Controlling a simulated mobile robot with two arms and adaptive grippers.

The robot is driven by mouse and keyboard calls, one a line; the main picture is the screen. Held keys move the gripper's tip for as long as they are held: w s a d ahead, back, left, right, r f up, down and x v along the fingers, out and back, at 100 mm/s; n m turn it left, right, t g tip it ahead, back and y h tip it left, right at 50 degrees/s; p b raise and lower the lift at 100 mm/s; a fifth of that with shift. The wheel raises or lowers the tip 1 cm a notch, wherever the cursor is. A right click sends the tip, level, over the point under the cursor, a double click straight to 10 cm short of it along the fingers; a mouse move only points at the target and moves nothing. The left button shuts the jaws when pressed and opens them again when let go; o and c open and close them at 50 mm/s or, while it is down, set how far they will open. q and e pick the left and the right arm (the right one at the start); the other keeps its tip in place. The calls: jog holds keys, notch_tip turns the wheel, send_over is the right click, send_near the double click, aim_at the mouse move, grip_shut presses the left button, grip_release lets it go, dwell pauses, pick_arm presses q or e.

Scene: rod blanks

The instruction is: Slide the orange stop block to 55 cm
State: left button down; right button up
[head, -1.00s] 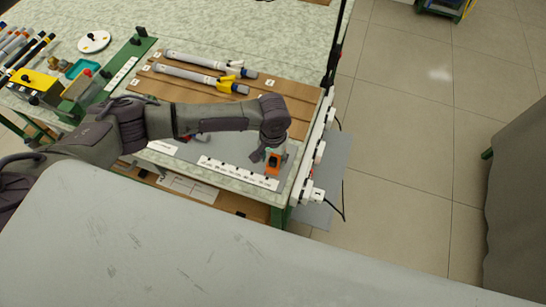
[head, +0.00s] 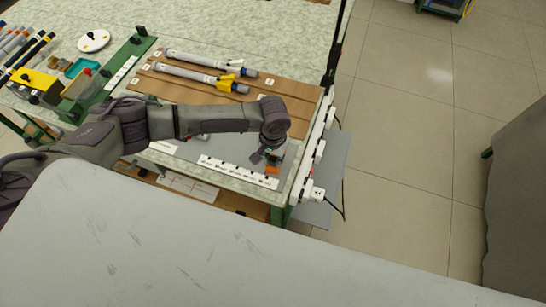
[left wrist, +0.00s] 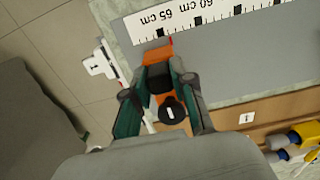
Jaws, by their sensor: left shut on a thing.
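The orange stop block (head: 272,170) sits near the right end of the white scale (head: 238,172) in the head view. In the left wrist view the orange block (left wrist: 157,56) has a black part and a round black knob, and its red tip lies beside the scale (left wrist: 215,22), near the 65 cm label; the 60 cm label is farther right. My left gripper (left wrist: 160,88) is shut on the block, with one green-sided finger on each side. In the head view my left gripper (head: 267,156) hides part of the block. My right gripper is not in view.
Grey rods (head: 190,73) with white and yellow parts lie on the brown board behind my arm. White sockets (head: 319,150) run along the table's right edge. A green fixture (head: 125,65) stands at the left. The grey plate (left wrist: 250,62) beside the scale looks clear.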

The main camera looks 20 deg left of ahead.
pick_arm(q)
jog(key=shift+a+r, duration=0.1)
jog(key=shift+a, duration=0.35)
jog(key=a+p, duration=0.3)
jog(key=a, duration=0.5)
jog(key=shift+w+a, duration=0.15)
jog(key=shift+w, duration=0.05)
jog(key=c, duration=1)
grip_release()
jog(key=shift+o, duration=0.2)
notch_tip(320, 180, up, 12)
